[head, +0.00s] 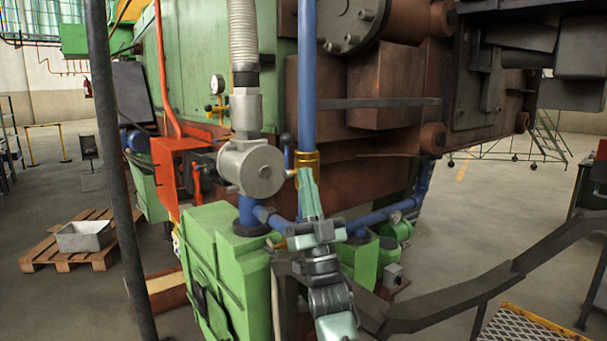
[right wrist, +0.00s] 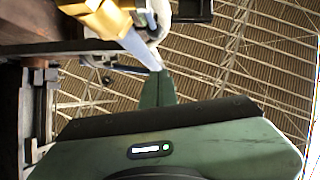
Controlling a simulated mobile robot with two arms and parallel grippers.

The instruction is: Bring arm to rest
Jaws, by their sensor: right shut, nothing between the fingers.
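My right gripper (head: 306,176) points upward in the middle of the head view, its pale green fingers closed together with nothing between them. Its tips are just below a brass valve (head: 307,157) on the upright blue pipe (head: 307,80). In the right wrist view the shut fingers (right wrist: 160,76) show as one green wedge. My left gripper is not in view.
A grey cylindrical valve body (head: 251,168) and a green box (head: 225,262) stand left of my right arm. A dark bent rail (head: 440,308) crosses the lower right. A wooden pallet (head: 45,262) with a metal tray lies at left. The floor at far right is fairly open.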

